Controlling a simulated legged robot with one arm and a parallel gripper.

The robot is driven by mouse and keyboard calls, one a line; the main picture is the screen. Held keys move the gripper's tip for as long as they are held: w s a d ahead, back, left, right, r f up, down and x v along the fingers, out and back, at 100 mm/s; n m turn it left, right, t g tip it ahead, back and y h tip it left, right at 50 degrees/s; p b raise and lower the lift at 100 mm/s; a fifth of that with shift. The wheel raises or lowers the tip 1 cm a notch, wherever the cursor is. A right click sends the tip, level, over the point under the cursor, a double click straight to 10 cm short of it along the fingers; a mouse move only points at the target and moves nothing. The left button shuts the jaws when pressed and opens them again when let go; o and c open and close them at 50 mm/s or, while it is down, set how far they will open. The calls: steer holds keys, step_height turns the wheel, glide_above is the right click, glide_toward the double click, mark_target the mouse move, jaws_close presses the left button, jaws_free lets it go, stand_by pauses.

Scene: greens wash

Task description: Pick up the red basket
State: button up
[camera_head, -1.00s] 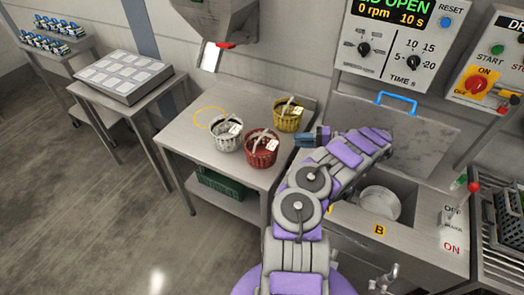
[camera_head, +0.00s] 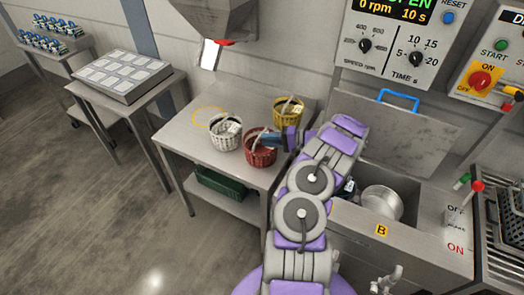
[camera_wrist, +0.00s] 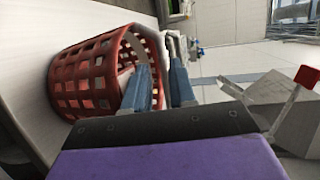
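The red basket (camera_head: 261,155) stands on the steel table between the white and yellow baskets. In the wrist view the red basket (camera_wrist: 82,82) appears on its side, with its open rim toward the right. My gripper (camera_head: 270,139) is at the top of the red basket, coming in from the right. In the wrist view my gripper (camera_wrist: 160,70) shows two blue-grey fingers with a gap between them. One finger overlaps the basket's opening. A pale handle part shows near the fingertips; whether they touch it I cannot tell.
A white basket (camera_head: 225,134) stands close on the left and a yellow basket (camera_head: 288,112) behind on the right. The steel table (camera_head: 187,137) has free room at its left. A green crate (camera_head: 221,186) is on the lower shelf. A sink with a metal bowl (camera_head: 382,203) lies right.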

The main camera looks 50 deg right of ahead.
steer(key=shift+x, duration=1.05)
steer(key=shift+a, duration=0.1)
steer(key=c, duration=0.5)
steer(key=shift+s, duration=0.1)
jaws_close()
steer(key=shift+s+f, duration=0.1)
steer(key=shift+f, duration=0.05)
